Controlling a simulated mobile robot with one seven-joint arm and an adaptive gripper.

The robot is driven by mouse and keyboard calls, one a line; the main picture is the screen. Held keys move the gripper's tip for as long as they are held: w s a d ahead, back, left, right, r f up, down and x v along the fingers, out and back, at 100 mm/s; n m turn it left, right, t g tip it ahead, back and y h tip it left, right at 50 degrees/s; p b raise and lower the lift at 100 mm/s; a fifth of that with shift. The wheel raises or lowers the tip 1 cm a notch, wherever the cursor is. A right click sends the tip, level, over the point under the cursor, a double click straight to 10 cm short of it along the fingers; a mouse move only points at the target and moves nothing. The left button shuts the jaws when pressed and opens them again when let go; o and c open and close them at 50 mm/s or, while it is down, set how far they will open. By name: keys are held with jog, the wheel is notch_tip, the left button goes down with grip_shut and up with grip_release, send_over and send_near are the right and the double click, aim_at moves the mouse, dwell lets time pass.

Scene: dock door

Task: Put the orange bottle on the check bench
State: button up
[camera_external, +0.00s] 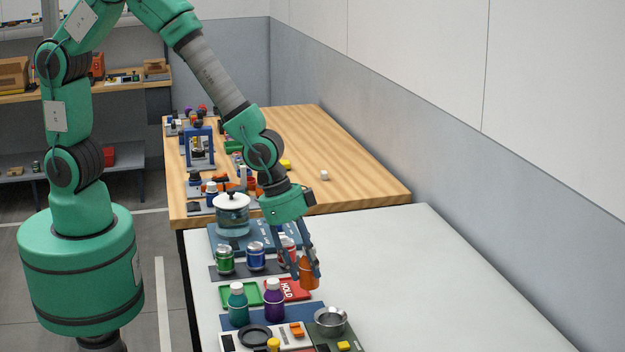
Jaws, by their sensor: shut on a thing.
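The orange bottle (310,276) is between the fingers of my gripper (304,268), which is shut on it. It is over the white-topped table, beside the red mat marked HOLD (292,291). Its top is hidden by the fingers, and I cannot tell whether its base touches the table. Two benches are in view: the white-topped table (440,290) in front and a wooden-topped bench (350,165) behind it. No readable label shows which one is the check bench.
A teal bottle (238,305) and a purple bottle (274,302) stand close left of my gripper. Green (224,260) and blue (256,257) cans, a glass pot (232,216) and a metal bowl (330,320) are nearby. The table's right side is clear.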

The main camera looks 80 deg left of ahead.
aim_at(306, 288)
jog(key=shift+f, duration=0.15)
dwell(0.3)
jog(key=shift+f+b, duration=2.05)
jog(key=shift+f, duration=1.2)
jog(key=shift+f+b, duration=0.35)
jog(key=shift+f, duration=0.1)
jog(key=o, duration=1.5)
jog(key=shift+v, duration=6.05)
jog(key=shift+w, duration=0.1)
